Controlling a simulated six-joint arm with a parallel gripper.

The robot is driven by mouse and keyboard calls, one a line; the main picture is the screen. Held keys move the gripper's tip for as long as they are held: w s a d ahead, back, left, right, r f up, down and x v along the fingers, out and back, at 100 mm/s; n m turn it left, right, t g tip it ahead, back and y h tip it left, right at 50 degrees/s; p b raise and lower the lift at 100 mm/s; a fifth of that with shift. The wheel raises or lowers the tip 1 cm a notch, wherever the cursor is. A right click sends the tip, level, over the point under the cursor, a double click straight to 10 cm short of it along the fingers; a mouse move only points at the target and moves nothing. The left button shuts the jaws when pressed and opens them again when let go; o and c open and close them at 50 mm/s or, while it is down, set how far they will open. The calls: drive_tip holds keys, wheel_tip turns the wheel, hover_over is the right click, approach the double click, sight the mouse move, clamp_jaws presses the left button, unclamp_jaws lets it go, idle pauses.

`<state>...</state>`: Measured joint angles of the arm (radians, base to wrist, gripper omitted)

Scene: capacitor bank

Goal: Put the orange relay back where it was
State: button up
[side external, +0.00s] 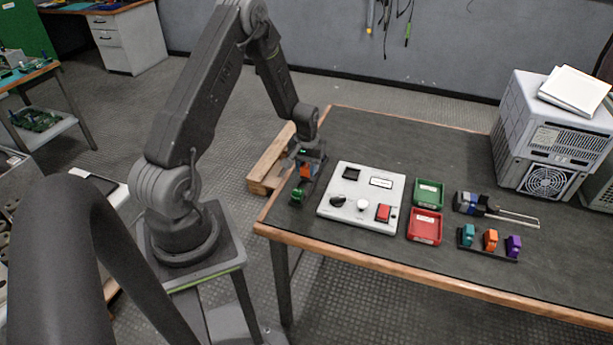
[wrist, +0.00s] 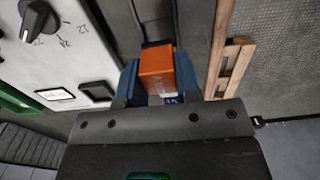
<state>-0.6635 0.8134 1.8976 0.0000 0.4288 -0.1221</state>
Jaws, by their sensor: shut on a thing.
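My gripper (side external: 306,160) is at the left end of the table, left of the white panel, pointing down. It is shut on an orange relay (side external: 305,171). In the wrist view the orange relay (wrist: 157,68) sits between the blue fingertips of my gripper (wrist: 157,84). A green relay (side external: 296,195) stands just in front of it, on a dark strip. Whether the held relay touches the strip is hidden by the gripper. A second orange relay (side external: 490,240) stands on the right-hand holder (side external: 487,252), between a teal relay (side external: 467,235) and a purple relay (side external: 513,246).
The white panel (side external: 340,211) with knob and switches lies close right of my gripper. Beyond it are a green tray (side external: 429,184), a red tray (side external: 423,239) and a caliper-like tool (side external: 500,213). A grey computer case (side external: 548,140) stands at the far right.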

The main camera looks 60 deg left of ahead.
sight(307, 176)
drive_tip(key=shift+f, duration=1.8)
drive_tip(key=shift+f, duration=0.2)
drive_tip(key=o, duration=1)
